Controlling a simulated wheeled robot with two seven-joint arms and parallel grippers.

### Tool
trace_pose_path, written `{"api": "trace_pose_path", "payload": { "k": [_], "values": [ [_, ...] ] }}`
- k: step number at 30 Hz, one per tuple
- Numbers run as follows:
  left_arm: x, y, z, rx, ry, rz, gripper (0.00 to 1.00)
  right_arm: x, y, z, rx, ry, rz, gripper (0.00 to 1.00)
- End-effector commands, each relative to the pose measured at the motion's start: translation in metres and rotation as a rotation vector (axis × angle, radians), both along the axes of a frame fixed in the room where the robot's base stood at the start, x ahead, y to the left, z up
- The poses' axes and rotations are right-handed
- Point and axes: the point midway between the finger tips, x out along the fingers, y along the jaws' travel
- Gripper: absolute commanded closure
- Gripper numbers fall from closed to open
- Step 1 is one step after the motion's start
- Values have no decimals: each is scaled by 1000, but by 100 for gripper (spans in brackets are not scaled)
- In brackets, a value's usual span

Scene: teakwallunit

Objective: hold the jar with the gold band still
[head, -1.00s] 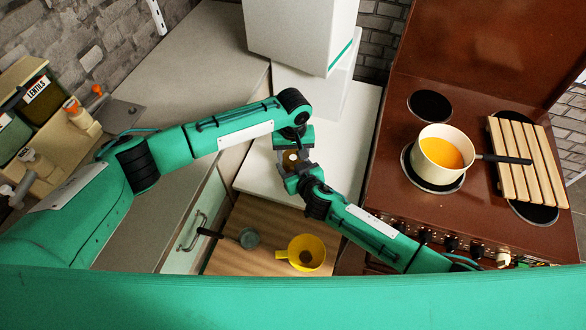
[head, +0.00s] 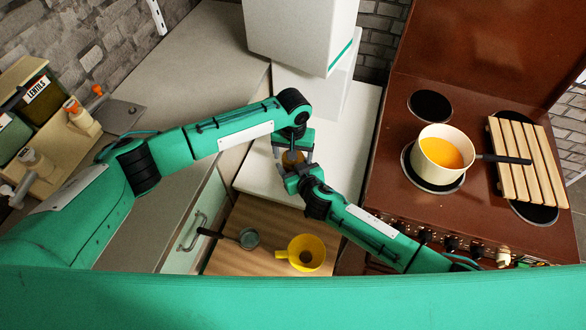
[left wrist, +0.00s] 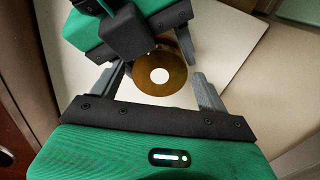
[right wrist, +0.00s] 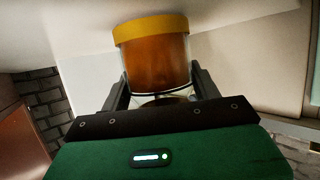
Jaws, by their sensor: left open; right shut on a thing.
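The jar with the gold band (right wrist: 155,66) shows in the right wrist view, with clear sides, orange-brown contents and a gold band round its top. My right gripper (right wrist: 160,88) is shut on its lower part. In the left wrist view the jar's round gold top (left wrist: 174,82) with a white centre faces the camera. My left gripper (left wrist: 158,74) is open, its fingers on either side of the top; I cannot tell whether they touch it. In the head view the jar (head: 293,158) is small and partly hidden between my two grippers.
A white counter (head: 262,180) lies under the grippers. A yellow funnel-like cup (head: 306,253) and a dark-handled utensil (head: 249,238) lie on a wooden board (head: 232,262). A pot of orange liquid (head: 441,153) stands on the brown stove (head: 390,195) at right.

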Motion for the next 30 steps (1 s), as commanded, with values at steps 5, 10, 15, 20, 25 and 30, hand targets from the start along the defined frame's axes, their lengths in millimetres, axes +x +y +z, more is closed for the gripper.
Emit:
{"api": "trace_pose_path", "payload": {
  "k": [5, 10, 15, 20, 25, 30],
  "values": [
    [0, -1, 13, -1, -1, -1, 23, 0, 0, 0, 0, 0, 0, 100],
    [0, 0, 36, -1, 0, -1, 23, 0, 0, 0, 0, 0, 0, 100],
    [0, 0, 45, 0, 0, 0, 23, 0, 0, 0, 0, 0, 0, 100],
    [0, 0, 45, 0, 0, 0, 23, 0, 0, 0, 0, 0, 0, 100],
    [-1, -2, 46, -2, 0, 9, 24, 0, 0, 0, 0, 0, 0, 100],
    [-2, -8, 58, -9, -3, 77, 24, 0, 0, 0, 0, 0, 0, 100]
  ]
}}
